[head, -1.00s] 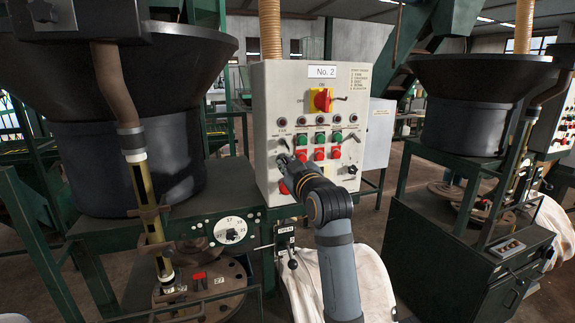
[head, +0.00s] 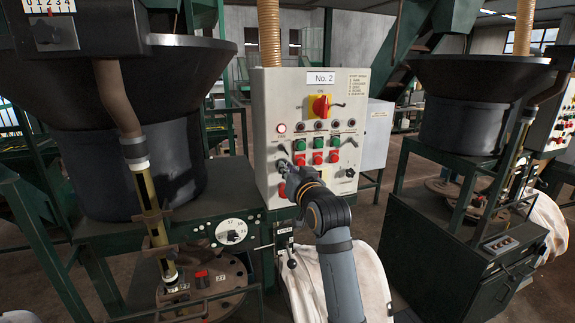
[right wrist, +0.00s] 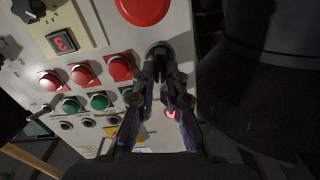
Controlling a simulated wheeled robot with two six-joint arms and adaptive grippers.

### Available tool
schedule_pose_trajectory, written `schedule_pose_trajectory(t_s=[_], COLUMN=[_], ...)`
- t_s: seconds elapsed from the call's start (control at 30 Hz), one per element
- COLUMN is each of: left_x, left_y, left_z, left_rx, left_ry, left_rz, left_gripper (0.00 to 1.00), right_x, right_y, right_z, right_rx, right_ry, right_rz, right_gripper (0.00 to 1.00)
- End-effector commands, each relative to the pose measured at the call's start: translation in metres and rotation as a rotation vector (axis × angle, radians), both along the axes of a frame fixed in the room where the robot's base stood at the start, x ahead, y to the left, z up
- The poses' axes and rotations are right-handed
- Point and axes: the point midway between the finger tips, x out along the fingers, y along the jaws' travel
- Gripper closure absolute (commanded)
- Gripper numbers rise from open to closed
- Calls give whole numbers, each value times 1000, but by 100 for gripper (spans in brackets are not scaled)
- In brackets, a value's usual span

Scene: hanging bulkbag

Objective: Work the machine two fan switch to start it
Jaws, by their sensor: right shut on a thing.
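The machine two control panel (head: 345,98), labelled No. 2, stands upright in the middle of the head view. My right gripper (head: 286,168) is at its left column, below a lit fan lamp (head: 281,128). In the right wrist view the gripper (right wrist: 164,78) is shut on the black fan switch (right wrist: 158,48), whose outer part lies between the fingertips. My left gripper is not in view.
Green and red buttons (head: 318,143) sit just right of the gripper. A red-and-yellow main switch (head: 320,106) is above them. A large red button (right wrist: 145,8) is close to the fan switch. A dark hopper (head: 130,150) stands left; another machine (head: 465,215) stands right.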

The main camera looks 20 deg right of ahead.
Motion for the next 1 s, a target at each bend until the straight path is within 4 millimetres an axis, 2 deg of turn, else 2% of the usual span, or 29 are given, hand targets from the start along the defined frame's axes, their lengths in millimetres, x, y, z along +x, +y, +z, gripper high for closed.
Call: schedule_pose_trajectory(t_s=[0.4, 1.0], left_x=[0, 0], left_y=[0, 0], left_z=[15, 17], left_rx=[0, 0], left_ry=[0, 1], left_rz=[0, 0], left_gripper=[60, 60], right_x=[0, 0], right_y=[-1, -2], right_z=[1, -1], right_rx=[250, 318], right_ry=[8, 10], right_rz=[1, 1], right_gripper=[100, 100])
